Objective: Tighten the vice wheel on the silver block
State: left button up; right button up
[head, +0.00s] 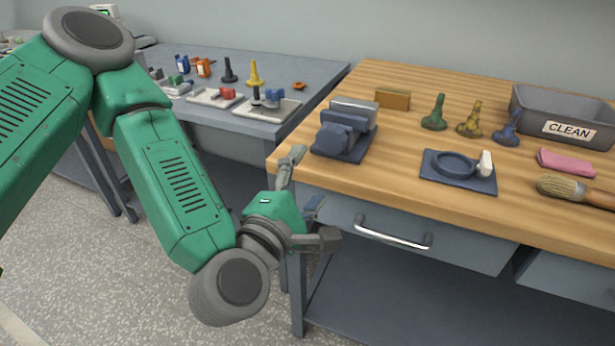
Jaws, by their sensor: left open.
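A dark blue vice (340,138) stands near the left front corner of the wooden bench. A silver block (354,108) sits at the vice's upper back part, seemingly between its jaws; I cannot tell how tightly it is held. I cannot make out the vice wheel clearly. My left gripper (314,198) is open and empty, in front of the bench's left front corner and below the vice, apart from it. One finger points up by the bench edge, the other points right. A small blue piece shows between the fingers; I cannot tell what it belongs to. My right gripper is not in view.
A blue ring fixture (457,180) with a white handle lies right of the vice. Green, yellow and blue figures (470,118) stand behind it, near a grey CLEAN bin (530,110). A pink cloth (566,162) and brush (562,188) lie right. A drawer handle (392,236) juts out in front.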

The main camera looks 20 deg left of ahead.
aim_at(329, 145)
pick_arm(q)
jog(key=w+m+b, duration=0.3)
jog(key=w+m, duration=0.1)
jog(key=m, duration=0.3)
jog(key=w+m+b, duration=0.3)
jog(key=w+m, duration=0.1)
jog(key=m, duration=0.3)
jog(key=w+m+b, duration=0.3)
jog(key=m, duration=0.5)
jog(key=shift+w+f, duration=0.1)
jog(key=shift+w, duration=0.3)
